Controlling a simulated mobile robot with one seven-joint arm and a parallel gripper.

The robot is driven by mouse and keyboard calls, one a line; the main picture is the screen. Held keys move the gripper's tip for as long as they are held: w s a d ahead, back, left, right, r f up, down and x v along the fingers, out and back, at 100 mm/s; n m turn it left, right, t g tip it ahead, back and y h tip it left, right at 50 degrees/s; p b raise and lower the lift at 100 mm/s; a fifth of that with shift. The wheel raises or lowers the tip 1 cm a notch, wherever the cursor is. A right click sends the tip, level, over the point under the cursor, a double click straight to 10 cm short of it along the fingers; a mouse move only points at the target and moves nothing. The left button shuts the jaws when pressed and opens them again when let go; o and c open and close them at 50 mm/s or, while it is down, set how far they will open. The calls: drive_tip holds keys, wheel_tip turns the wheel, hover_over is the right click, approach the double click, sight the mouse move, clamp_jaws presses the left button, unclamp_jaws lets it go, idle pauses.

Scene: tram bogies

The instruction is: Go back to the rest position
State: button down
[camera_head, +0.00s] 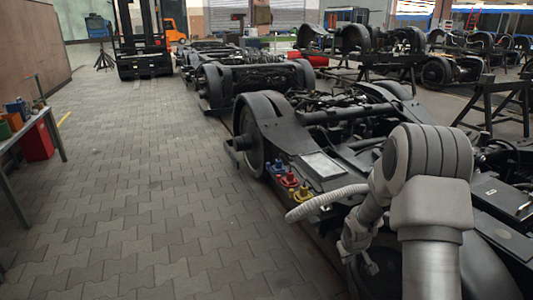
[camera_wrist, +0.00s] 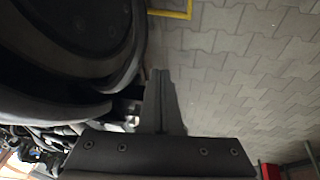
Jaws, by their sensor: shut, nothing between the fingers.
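My gripper (camera_head: 371,268) hangs low at the end of my folded arm, beside the nearest black bogie (camera_head: 268,118) in the head view. In the wrist view the gripper fingers (camera_wrist: 159,78) are together with nothing between them. They point out past a large dark wheel (camera_wrist: 85,30), which fills the upper left of that view. The paved floor lies to the right of the fingers. My arm hides part of the nearest bogie in the head view.
Blue, red and yellow fittings (camera_head: 289,180) sit on the near bogie's side. More bogies (camera_head: 255,78) stand in line behind. A forklift (camera_head: 142,40) stands at the back, a workbench (camera_head: 28,128) and red box (camera_head: 38,142) at left. The paved aisle (camera_head: 140,180) is clear.

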drive_tip(key=s+a+r+m, duration=0.1)
drive_tip(key=s+a+r, duration=0.1)
drive_tip(key=s+r, duration=0.65)
drive_tip(key=s+a+r+m, duration=0.1)
drive_tip(key=s+a+r, duration=0.15)
drive_tip(key=r, duration=1.15)
drive_tip(key=s+a+r+m+t+y, duration=0.1)
drive_tip(key=s+a+r, duration=0.25)
drive_tip(key=s, duration=0.65)
drive_tip(key=s+a+r, duration=0.2)
drive_tip(key=s+r, duration=0.3)
drive_tip(key=s, duration=0.5)
wheel_tip(320, 180, up, 19)
drive_tip(key=p, duration=1.9)
drive_tip(key=shift+s+a+p, duration=0.25)
drive_tip(key=shift+p, duration=0.1)
